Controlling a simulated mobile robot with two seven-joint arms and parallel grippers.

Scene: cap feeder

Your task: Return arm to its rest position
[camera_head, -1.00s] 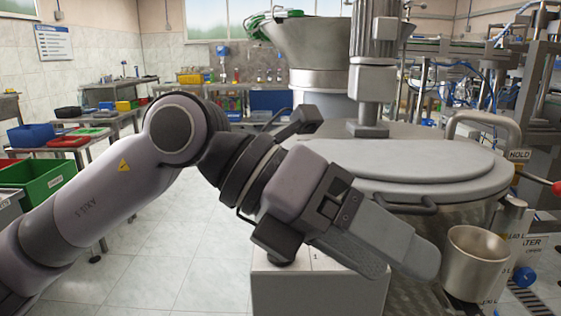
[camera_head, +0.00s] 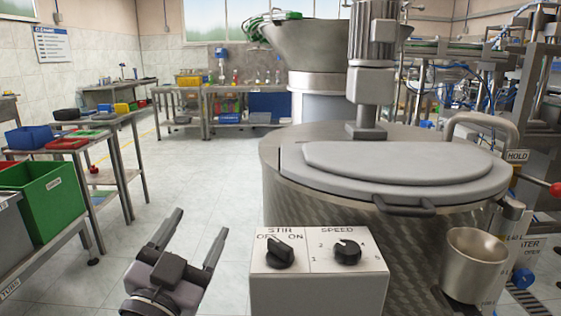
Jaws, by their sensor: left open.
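My left gripper (camera_head: 195,231) is low in the view, left of the control box. Its two fingers are spread apart and point up and away, with nothing between them. The control box (camera_head: 318,293) has a STIR knob (camera_head: 280,253) marked OFF and ON and a SPEED knob (camera_head: 347,251) with numbers around it. The gripper is apart from both knobs. My right gripper is not in view.
A large metal vat with a grey lid (camera_head: 400,163) and a motor on top stands behind the control box. A metal cup (camera_head: 474,263) is at its right. A green crate (camera_head: 45,200) is on the left. The floor between is clear.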

